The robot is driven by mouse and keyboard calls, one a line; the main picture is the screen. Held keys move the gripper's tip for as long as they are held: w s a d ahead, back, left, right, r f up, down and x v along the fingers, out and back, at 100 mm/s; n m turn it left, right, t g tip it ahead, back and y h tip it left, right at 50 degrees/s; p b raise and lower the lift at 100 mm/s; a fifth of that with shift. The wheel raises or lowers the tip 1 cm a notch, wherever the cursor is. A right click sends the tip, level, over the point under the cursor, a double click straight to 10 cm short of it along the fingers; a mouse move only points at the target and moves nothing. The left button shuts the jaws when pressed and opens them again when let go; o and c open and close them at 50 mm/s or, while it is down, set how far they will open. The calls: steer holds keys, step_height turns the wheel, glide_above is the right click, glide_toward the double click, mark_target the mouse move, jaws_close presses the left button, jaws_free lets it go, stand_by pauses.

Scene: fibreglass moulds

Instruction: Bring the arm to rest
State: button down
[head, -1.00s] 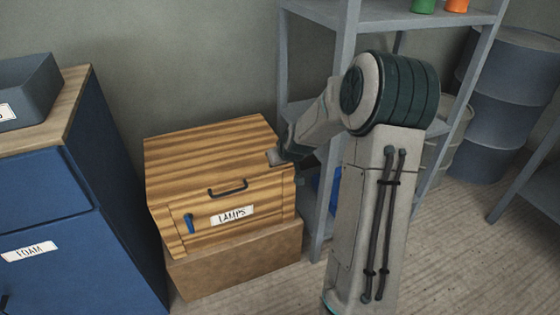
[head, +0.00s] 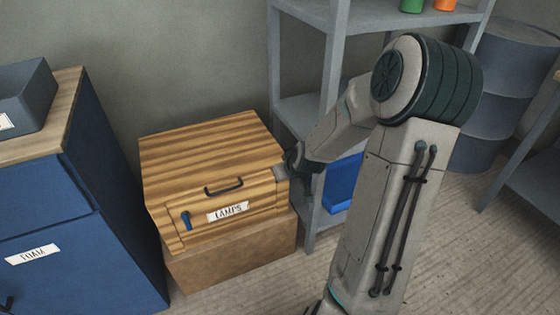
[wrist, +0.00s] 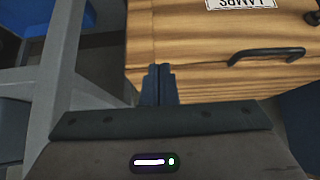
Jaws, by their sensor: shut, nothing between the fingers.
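My arm bends down from the right of the head view. My gripper (wrist: 157,72) shows in the wrist view with its two fingers together and nothing between them. In the head view my gripper (head: 282,172) is by the right side of the wooden box labelled LAMPS (head: 212,150). I cannot tell whether it touches the box. The box is closed at the front and has a dark handle (head: 223,187) and a blue latch (head: 186,220). In the wrist view the handle (wrist: 266,54) lies to the right of the fingers.
The box stands on a brown block (head: 235,256). A grey shelf rack (head: 333,120) rises close behind my arm, with a blue bin (head: 343,182) low in it. A blue cabinet labelled FOAM (head: 90,240) stands at left.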

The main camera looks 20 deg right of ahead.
steer(key=shift+s+f, duration=0.15)
steer(key=shift+s, duration=0.35)
steer(key=s+a+r+g+p, duration=0.1)
steer(key=s+a+r+p, duration=0.3)
steer(key=s+r+p, duration=0.3)
steer(key=s+a+r+g+p, duration=0.2)
steer(key=s+a+r+p, duration=0.3)
steer(key=r, duration=1.3)
steer(key=s+a+r+g+p, duration=0.1)
steer(key=s+a+r+p, duration=0.4)
steer(key=s+r+p, duration=0.5)
step_height(320, 180, up, 3)
steer(key=shift+f+g, duration=0.2)
steer(key=shift+g, duration=0.1)
